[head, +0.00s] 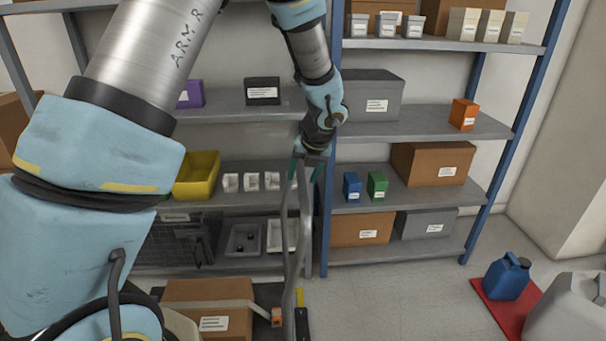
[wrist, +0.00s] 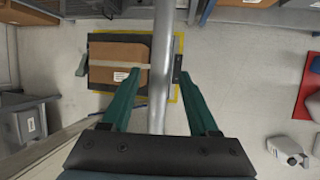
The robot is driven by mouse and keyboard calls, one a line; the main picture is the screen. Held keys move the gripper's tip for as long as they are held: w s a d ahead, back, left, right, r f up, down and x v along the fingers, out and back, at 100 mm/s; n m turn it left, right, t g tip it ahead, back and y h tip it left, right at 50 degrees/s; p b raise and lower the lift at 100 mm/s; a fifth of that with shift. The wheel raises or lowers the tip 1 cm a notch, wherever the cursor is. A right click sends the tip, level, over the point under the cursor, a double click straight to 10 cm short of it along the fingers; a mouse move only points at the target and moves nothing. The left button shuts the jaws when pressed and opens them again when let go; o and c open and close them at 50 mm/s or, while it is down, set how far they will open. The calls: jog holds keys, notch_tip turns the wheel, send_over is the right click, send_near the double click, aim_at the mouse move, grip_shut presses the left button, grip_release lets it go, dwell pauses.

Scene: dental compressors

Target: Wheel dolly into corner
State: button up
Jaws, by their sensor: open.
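The dolly is a low dark platform (wrist: 105,48) on the floor, carrying a taped cardboard box (wrist: 120,62); the box also shows at the bottom of the head view (head: 205,300). A grey metal handle tube (wrist: 161,40) rises from the dolly; it also shows in the head view (head: 305,215). My gripper (head: 311,170) is open at the upper part of the tube. In the wrist view the tube runs between the two green fingers of my gripper (wrist: 158,75), with gaps on both sides. Yellow floor tape (wrist: 182,105) shows around the platform.
Shelving with blue posts (head: 500,150) holds boxes and bins behind the dolly. A blue jug (head: 507,278) stands on a red mat (head: 490,292) at right, beside a large grey container (head: 570,310). Open floor (head: 400,300) lies between the tube and the mat.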

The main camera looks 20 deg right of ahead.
jog(key=shift+c, duration=0.4)
grip_shut()
dwell(1.0)
